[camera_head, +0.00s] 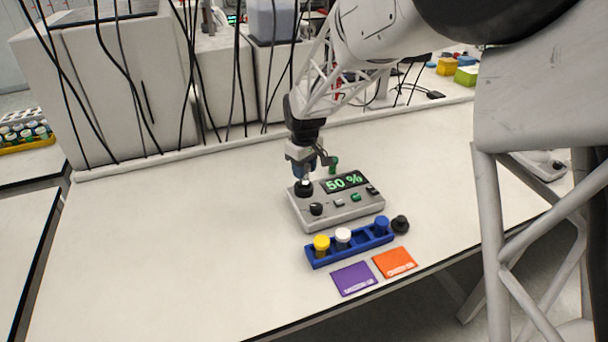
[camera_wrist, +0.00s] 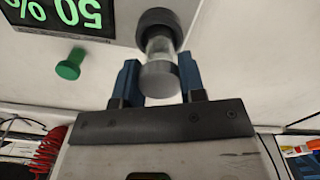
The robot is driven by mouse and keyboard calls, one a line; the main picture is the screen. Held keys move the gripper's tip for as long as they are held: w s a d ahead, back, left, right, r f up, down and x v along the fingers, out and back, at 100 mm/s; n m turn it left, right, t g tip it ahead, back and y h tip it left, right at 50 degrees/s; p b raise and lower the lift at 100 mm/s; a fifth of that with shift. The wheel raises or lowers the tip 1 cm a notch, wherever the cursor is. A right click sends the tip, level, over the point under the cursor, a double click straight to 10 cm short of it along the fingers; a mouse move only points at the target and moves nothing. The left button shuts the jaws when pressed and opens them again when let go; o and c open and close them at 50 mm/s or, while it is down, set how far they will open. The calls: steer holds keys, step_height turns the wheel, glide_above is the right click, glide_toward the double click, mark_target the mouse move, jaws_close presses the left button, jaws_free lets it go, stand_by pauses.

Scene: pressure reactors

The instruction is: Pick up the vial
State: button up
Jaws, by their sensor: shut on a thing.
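A clear vial with a grey cap (camera_wrist: 158,78) is between the two blue fingers of my gripper (camera_wrist: 157,82), which are shut on it. In the head view, my gripper (camera_head: 305,172) points down over the back left corner of the grey reactor device (camera_head: 340,212). The vial's far end meets a dark round part (camera_wrist: 158,20) in the wrist view, and I cannot tell whether it is seated there or just above. The device's display (camera_head: 345,182) reads 50 %.
A blue rack (camera_head: 350,247) in front of the device holds vials with yellow (camera_head: 321,243), white (camera_head: 343,236) and blue (camera_head: 382,224) caps. A black round piece (camera_head: 400,225) stands beside it. Purple (camera_head: 354,278) and orange (camera_head: 395,263) cards lie in front. The table's left side is clear.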

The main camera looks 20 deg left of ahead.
steer(key=s+d+r, duration=0.1)
steer(key=s+d, duration=0.8)
steer(key=s, duration=0.3)
steer(key=shift+s+d, duration=0.15)
steer(key=shift+s, duration=0.1)
steer(key=shift+r, duration=0.1)
steer(key=shift+d, duration=0.1)
stand_by(0.4)
steer(key=w+d+f+n, duration=0.1)
steer(key=w+d+n, duration=0.3)
steer(key=d+n, duration=0.6)
steer(key=shift+d+f+n, duration=0.15)
steer(key=shift+f+n, duration=0.2)
steer(key=shift+n, duration=1.35)
steer(key=shift+f, duration=0.15)
steer(key=shift+f, duration=1.75)
